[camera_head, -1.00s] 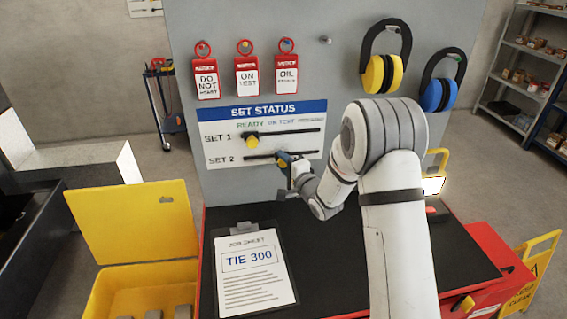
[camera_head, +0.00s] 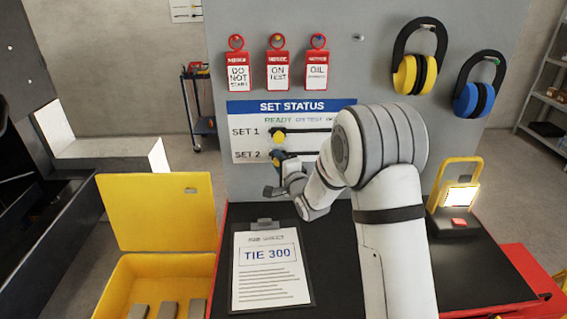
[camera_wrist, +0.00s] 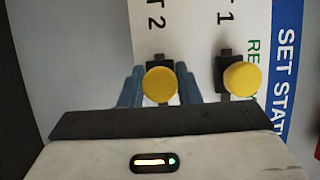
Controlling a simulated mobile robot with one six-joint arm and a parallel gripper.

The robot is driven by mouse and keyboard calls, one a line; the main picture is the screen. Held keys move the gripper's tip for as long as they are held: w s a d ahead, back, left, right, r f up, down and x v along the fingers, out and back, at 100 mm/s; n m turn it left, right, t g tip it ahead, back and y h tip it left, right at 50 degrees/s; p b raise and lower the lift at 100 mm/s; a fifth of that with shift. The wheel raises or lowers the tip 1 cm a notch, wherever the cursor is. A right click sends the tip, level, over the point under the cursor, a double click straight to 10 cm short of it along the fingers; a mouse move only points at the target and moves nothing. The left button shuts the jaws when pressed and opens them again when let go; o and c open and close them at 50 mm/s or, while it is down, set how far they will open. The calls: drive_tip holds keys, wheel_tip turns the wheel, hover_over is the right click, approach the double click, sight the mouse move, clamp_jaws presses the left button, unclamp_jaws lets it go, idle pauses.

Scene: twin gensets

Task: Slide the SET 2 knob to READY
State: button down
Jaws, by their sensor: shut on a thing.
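The SET STATUS board (camera_head: 240,109) hangs on the grey panel, with READY at the left of its column headings. The yellow SET 1 knob (camera_head: 278,137) sits on the upper slot under READY; it also shows in the wrist view (camera_wrist: 240,79). The yellow SET 2 knob (camera_wrist: 160,85) is between the blue fingers of my gripper (camera_wrist: 160,88), which is shut on it. In the head view my gripper (camera_head: 281,162) is at the left part of the SET 2 row, roughly below the SET 1 knob, and mostly covers the SET 2 knob.
Red tags (camera_head: 277,70) hang above the board, and yellow (camera_head: 417,73) and blue (camera_head: 474,98) ear defenders hang at the right. A clipboard (camera_head: 271,300) lies on the black bench top. A yellow open box (camera_head: 155,200) stands at the left, and a work lamp (camera_head: 457,180) at the right.

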drive_tip(key=c, duration=1.5)
unclamp_jaws()
drive_tip(key=shift+a, duration=0.25)
drive_tip(key=shift+o, duration=0.9)
drive_tip(key=shift+a+f, duration=0.1)
drive_tip(key=shift+a, duration=0.05)
drive_tip(key=shift+o, duration=1.2)
drive_tip(key=shift+d, duration=0.25)
drive_tip(key=b+v, duration=0.2)
drive_tip(key=v, duration=0.5)
drive_tip(key=shift+s, duration=0.4)
drive_tip(key=shift+d, duration=0.25)
